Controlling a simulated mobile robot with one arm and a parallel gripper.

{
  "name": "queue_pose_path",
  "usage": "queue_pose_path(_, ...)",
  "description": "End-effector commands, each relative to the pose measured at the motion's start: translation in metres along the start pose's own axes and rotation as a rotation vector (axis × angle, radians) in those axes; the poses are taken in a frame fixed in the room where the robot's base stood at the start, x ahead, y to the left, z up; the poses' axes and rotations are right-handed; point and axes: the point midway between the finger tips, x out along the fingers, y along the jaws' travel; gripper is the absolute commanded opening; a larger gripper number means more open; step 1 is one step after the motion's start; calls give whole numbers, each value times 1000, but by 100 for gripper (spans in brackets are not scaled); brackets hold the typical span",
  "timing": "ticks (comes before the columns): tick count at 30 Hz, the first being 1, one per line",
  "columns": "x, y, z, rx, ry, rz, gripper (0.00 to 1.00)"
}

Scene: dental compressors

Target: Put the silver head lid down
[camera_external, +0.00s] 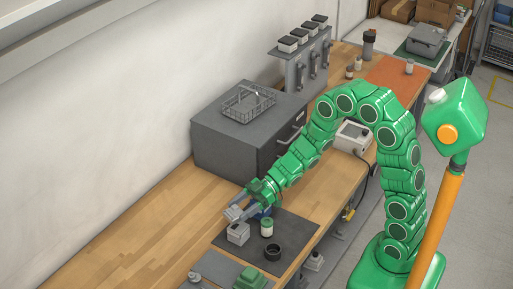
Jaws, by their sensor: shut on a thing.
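My green gripper (238,211) reaches down over the near end of the workbench, its grey fingers low above a dark mat (292,231). It is shut on a small silver piece at the fingertips, which looks like the silver head lid; fingers and lid are similar in colour, so the lid's outline is hard to tell. A grey block-like part (238,233) stands just below the fingertips in the picture, on the mat's left edge. I cannot tell whether the held piece touches it.
A green part (250,279) lies on a grey mat nearer the front. A dark cabinet (230,143) with a wire basket (248,103) stands behind. Bare wood (150,222) lies to the left.

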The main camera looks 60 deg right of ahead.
Motion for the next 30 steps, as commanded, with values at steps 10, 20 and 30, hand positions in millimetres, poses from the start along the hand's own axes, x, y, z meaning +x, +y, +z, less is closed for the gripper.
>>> queue_pose_path(10, 6, 1, 16, -1, 1, 2, 11)
queue_pose_path(20, 16, 0, 45, -1, -1, 0, 11)
queue_pose_path(30, 18, 1, 48, -4, 1, 2, 11)
